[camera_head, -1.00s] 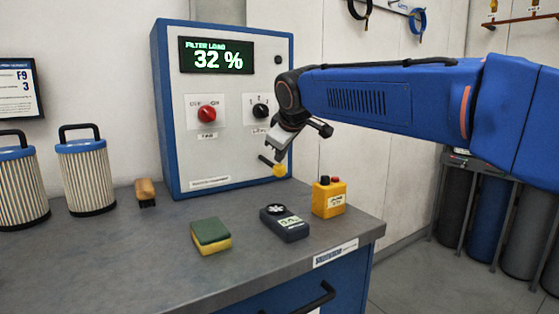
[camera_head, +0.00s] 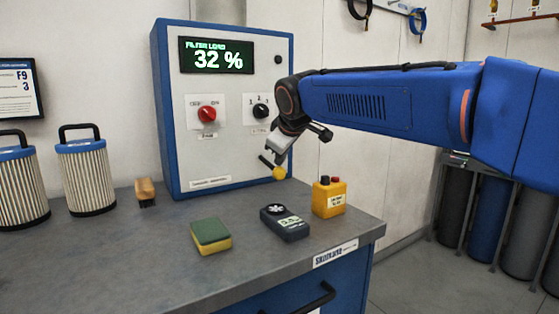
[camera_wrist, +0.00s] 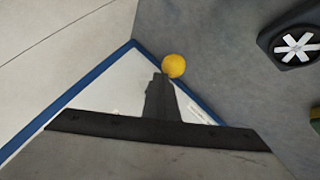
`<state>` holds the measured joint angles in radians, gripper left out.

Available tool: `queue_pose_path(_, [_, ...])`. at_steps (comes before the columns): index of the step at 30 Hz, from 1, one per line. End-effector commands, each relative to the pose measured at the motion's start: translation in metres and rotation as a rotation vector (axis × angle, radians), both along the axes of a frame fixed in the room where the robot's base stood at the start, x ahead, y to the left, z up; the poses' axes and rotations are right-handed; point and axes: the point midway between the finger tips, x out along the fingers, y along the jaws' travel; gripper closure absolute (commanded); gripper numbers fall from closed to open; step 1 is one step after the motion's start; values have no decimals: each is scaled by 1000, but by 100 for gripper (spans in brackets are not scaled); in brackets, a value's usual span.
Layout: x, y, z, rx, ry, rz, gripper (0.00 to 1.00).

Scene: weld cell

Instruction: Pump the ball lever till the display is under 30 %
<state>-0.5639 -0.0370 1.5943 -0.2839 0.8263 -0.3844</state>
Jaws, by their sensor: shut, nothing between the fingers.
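The filter cabinet's display (camera_head: 216,56) reads "FILTER LOAD 32 %". A lever with a yellow ball (camera_head: 279,172) sticks out from the cabinet's lower front. My gripper (camera_head: 278,161) points down at the lever, its fingertips just above the ball. The fingers are shut with nothing between them. In the wrist view the yellow ball (camera_wrist: 173,66) shows just beyond the tip of the dark shut fingers (camera_wrist: 160,80). I cannot tell whether the fingers touch the ball or the lever rod, which is mostly hidden there.
The cabinet has a red knob (camera_head: 207,114) and a black knob (camera_head: 260,111). On the bench are a yellow button box (camera_head: 329,199), a dark handheld meter (camera_head: 284,223), a green-yellow sponge (camera_head: 210,237), a brush (camera_head: 146,191) and two filter cartridges (camera_head: 86,178).

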Motion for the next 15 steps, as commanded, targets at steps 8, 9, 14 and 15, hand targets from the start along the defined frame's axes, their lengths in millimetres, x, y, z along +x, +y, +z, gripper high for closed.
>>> queue_pose_path(8, [0,0,-3,-1,1,-1,100])
queue_pose_path(9, [0,0,-4,-1,1,-1,100])
queue_pose_path(14, [0,0,-5,-1,1,-1,100])
queue_pose_path(15, [0,0,-6,-1,1,-1,100])
